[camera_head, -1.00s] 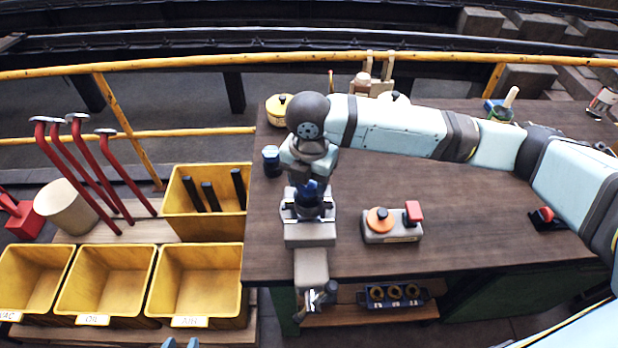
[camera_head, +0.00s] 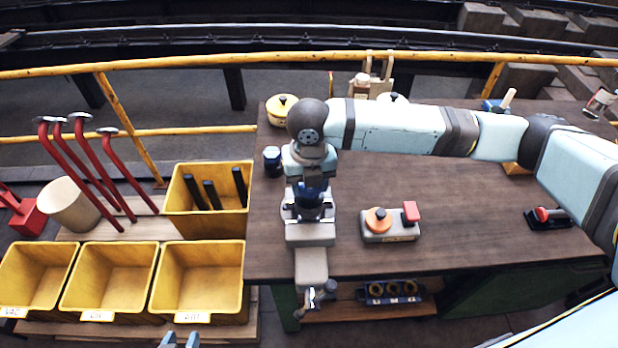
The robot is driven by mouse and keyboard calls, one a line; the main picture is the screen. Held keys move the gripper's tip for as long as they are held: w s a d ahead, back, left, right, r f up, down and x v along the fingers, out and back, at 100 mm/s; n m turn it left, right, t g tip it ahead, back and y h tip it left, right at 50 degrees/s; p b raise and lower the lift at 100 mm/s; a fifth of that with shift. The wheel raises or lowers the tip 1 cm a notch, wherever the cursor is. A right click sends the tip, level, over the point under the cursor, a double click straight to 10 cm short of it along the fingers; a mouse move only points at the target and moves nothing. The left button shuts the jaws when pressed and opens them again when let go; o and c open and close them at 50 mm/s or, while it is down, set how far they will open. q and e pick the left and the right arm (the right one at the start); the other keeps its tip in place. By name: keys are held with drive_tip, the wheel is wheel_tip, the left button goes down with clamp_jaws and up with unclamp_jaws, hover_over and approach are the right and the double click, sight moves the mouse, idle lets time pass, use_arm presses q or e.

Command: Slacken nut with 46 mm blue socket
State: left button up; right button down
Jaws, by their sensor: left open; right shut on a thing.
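The dark blue socket (camera_head: 309,205) is upright over the grey vise (camera_head: 310,236) at the bench's front left edge. My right gripper (camera_head: 309,187) points straight down and is shut on the socket from above. The nut is hidden beneath the socket and between the vise jaws, so I cannot tell how far the socket sits over it. My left gripper (camera_head: 180,342) is open and empty at the bottom edge of the view. Only its fingertips show, well left of the vise and in front of the yellow bins.
Yellow bins (camera_head: 200,280) and red-handled hammers (camera_head: 95,170) are at left. The bench (camera_head: 450,230) is clear at centre right.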

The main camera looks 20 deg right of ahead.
drive_tip(key=shift+n, duration=0.5)
drive_tip(key=shift+r+n+p, duration=0.15)
drive_tip(key=shift+n+p, duration=0.25)
drive_tip(key=shift+n, duration=1.6)
drive_tip(key=shift+n+p, duration=0.4)
drive_tip(key=shift+n, duration=0.2)
drive_tip(key=shift+m, duration=0.4)
